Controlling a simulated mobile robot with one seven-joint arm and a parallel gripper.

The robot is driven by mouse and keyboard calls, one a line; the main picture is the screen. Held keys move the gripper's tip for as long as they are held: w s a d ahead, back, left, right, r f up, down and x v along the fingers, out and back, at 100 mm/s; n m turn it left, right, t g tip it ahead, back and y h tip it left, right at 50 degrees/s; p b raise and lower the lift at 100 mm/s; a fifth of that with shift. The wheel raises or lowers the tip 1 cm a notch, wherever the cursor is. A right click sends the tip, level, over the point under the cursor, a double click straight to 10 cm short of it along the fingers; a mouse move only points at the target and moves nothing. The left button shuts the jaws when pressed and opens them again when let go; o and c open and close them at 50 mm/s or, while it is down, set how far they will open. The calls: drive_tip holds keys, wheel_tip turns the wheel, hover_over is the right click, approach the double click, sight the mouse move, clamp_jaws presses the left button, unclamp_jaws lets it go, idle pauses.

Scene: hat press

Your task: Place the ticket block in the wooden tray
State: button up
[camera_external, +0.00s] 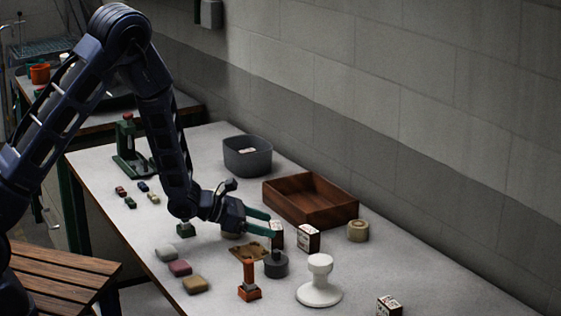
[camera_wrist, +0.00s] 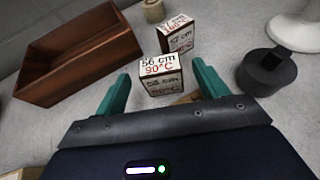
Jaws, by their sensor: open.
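A small ticket block (camera_wrist: 161,76) with white top printed "56 cm 90°C" stands upright on the table, just ahead of and between my fingertips in the wrist view; it also shows in the external view (camera_external: 278,238). A second printed block (camera_wrist: 177,34), marked with 57 cm, stands behind it to the right, also in the external view (camera_external: 307,239). My gripper (camera_external: 269,224) is open, its green fingers apart and low over the table, with nothing held. The brown wooden tray (camera_wrist: 83,76) lies beyond to the left, empty; it is also in the external view (camera_external: 330,217).
A grey bin (camera_external: 248,160) stands behind the tray. A dark weight (camera_external: 276,266), white stand (camera_external: 319,292) and orange tool (camera_external: 249,285) stand nearby. A round tan block (camera_external: 357,231) is right of the tray. Another printed block (camera_external: 389,307) lies at front right.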

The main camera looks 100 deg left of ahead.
drive_tip(key=v, duration=0.8)
drive_tip(key=shift+s+d+r, duration=0.2)
drive_tip(key=shift+s, duration=0.1)
